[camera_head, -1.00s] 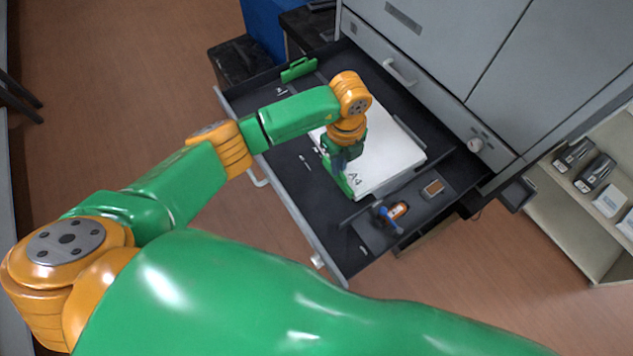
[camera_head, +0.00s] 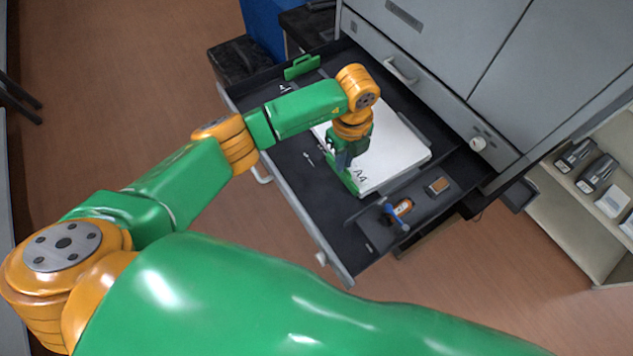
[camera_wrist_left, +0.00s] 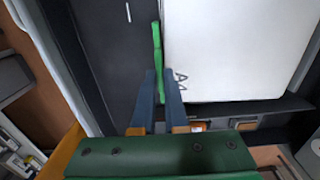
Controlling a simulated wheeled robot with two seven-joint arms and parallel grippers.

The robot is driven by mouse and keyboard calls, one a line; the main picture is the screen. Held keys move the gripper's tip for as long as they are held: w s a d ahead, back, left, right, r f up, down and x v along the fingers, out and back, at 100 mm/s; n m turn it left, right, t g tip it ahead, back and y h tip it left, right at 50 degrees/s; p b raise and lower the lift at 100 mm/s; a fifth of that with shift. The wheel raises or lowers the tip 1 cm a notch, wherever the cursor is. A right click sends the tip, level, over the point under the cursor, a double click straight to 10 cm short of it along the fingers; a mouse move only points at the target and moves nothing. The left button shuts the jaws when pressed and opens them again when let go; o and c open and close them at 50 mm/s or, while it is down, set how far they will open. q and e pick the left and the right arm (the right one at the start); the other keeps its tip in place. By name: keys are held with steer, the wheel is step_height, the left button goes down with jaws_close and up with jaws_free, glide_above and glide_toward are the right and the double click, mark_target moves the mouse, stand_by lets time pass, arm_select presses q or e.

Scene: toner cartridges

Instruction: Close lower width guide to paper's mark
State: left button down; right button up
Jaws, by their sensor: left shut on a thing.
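The lower width guide is a thin green plate (camera_head: 349,184) along the near left side of the white paper stack (camera_head: 398,155). It also shows in the left wrist view (camera_wrist_left: 156,48), upright beside the paper (camera_wrist_left: 235,50). Only a thin dark line separates them there. The paper's printed A4 mark (camera_head: 361,176) is at the near corner. My left gripper (camera_head: 343,163) points down over the guide; its blue-grey fingers (camera_wrist_left: 160,85) are shut on it. The gripper and wrist hide part of the guide and paper. My right gripper is not in view.
The paper lies in an open dark drawer (camera_head: 295,172) of a grey cabinet (camera_head: 440,45). Another green guide (camera_head: 302,67) stands at the drawer's far left. A side tray holds an orange-and-blue item (camera_head: 402,207) and a small brown box (camera_head: 438,186). Shelves stand at right.

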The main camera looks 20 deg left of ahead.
arm_select(q)
steer(key=shift+w+d+b, duration=0.2)
steer(key=shift+w+b, duration=0.1)
steer(key=shift+b, duration=0.05)
stand_by(0.4)
steer(key=c, duration=1.1)
jaws_free()
step_height(320, 180, up, 7)
steer(key=p, duration=0.6)
